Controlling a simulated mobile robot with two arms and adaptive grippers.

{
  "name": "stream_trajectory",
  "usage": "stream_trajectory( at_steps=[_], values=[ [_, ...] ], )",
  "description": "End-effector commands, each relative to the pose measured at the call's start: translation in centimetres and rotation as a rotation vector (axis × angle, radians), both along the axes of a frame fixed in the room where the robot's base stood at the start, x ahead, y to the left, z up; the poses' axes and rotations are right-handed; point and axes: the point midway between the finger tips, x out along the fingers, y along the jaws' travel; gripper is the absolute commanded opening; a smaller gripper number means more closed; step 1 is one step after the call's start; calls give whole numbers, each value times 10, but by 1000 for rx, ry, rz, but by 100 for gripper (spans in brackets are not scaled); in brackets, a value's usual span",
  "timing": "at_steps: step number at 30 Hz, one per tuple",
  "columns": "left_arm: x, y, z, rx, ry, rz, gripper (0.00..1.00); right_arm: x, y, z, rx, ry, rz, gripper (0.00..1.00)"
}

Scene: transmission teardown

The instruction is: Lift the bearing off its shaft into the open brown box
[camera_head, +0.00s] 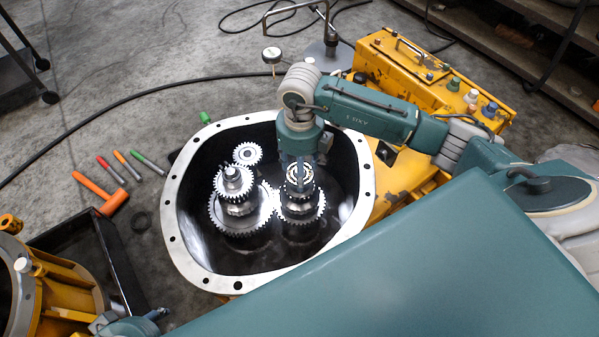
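The bearing (300,174) is a small bright ring at the top of the right-hand gear shaft (299,206), inside the open transmission housing (185,251). My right gripper (303,160) points down from above, directly over the bearing. Its fingertips are at or very near the bearing's edge. I cannot tell whether they touch or grip it. No clearly brown box shows; a dark open box (122,269) stands at the lower left, partly cut off by the frame.
A second gear shaft (233,188) and a small gear (247,153) stand left of the bearing's shaft. An orange hammer (103,195) and several markers (150,162) lie on the floor. A yellow unit (415,75) with bottles is behind my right arm.

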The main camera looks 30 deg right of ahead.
Motion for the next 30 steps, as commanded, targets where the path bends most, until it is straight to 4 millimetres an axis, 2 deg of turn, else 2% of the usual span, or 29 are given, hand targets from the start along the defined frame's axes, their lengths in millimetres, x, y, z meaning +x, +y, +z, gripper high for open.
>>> stream_trajectory(
  at_steps=[1,4,12,16,24,30],
  values=[
    [0,0,5,0,0,0,40,-2,-1,12,-2,8,2,19],
    [1,0,10,0,-2,0,40,-2,-1,33,-2,7,2,19],
    [10,-2,-34,1,26,-2,40,0,-1,94,-2,1,1,19],
    [12,-3,-51,1,33,-4,40,0,0,118,-1,2,0,19],
    [14,-4,-71,2,41,-6,40,0,-1,146,-2,1,0,19],
    [14,-4,-75,1,43,-6,40,-1,0,150,0,3,0,19]
  ],
)
